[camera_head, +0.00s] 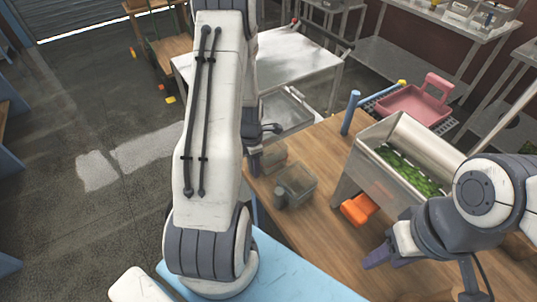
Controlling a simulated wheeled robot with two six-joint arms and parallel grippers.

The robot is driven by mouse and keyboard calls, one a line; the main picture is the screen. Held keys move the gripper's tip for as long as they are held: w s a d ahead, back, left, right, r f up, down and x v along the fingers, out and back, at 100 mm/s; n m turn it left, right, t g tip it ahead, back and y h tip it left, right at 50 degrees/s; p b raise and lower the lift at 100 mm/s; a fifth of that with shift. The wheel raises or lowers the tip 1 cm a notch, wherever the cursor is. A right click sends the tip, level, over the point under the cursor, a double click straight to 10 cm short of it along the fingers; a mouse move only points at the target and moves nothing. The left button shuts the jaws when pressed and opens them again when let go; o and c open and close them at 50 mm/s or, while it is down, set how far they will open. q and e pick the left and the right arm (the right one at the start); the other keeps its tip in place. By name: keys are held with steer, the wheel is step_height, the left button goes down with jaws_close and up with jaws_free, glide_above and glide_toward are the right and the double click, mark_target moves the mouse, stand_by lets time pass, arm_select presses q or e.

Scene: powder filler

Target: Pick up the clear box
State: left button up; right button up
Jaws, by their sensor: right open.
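A clear box (302,182) stands on the wooden table (325,230), near its left edge. A second clear piece, box or lid, (273,156) sits just behind it, partly hidden by my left arm. My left gripper (256,152) is mostly hidden behind my large white arm link. A dark finger shows close to the clear boxes, and I cannot tell whether it touches one. My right gripper (384,256) is open and empty, low over the table at the right, in front of the metal hopper.
A metal hopper (395,150) with green contents stands right of the boxes, with an orange piece (358,209) below it. A blue post (349,112) and a pink tray (415,103) are behind. A metal sink (284,112) lies at the back. The wooden tabletop in front is clear.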

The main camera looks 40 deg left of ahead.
arm_select(q)
jaws_close()
steer(key=shift+r, duration=0.15)
steer(key=shift+r, duration=0.65)
step_height(320, 180, up, 8)
steer(key=shift+f+b, duration=0.1)
steer(key=shift+b, duration=0.75)
steer(key=shift+r, duration=0.35)
